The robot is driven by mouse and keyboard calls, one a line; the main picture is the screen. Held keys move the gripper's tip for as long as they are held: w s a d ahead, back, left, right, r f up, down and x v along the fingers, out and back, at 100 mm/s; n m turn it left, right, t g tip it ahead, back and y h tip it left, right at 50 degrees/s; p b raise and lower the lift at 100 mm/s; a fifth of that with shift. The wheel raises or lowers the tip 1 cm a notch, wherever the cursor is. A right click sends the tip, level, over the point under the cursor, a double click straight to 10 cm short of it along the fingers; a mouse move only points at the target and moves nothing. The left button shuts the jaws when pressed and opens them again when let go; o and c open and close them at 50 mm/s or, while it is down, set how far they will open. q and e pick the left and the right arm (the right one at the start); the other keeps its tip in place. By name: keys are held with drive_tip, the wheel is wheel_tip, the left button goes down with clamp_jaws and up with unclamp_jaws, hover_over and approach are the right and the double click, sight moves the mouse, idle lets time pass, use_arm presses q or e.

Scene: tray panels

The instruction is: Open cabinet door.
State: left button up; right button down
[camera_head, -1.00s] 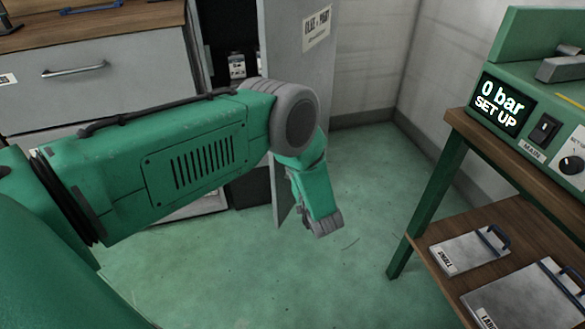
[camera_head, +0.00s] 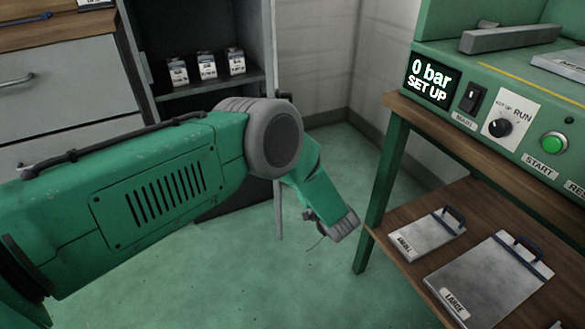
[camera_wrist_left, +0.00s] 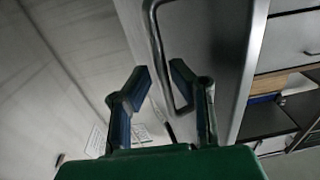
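The grey cabinet (camera_head: 262,100) stands open behind my left arm, with its interior and shelf showing. Its door (camera_head: 279,215) stands swung out and shows nearly edge-on as a thin strip, partly hidden by my arm. My left gripper (camera_head: 332,228) is low, just right of the door edge. In the left wrist view, the metal door handle (camera_wrist_left: 158,50) runs down between the two spread fingers of my left gripper (camera_wrist_left: 160,68). The fingers are apart and do not look clamped on the handle. My right gripper is out of view.
Several small boxes (camera_head: 207,66) stand on the cabinet shelf. A drawer unit (camera_head: 60,85) is at left. Green floor is clear below my arm.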

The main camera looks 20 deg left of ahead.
use_arm(q)
drive_tip(key=v, duration=1.1)
drive_tip(key=shift+f, duration=0.15)
drive_tip(key=shift+a, duration=0.1)
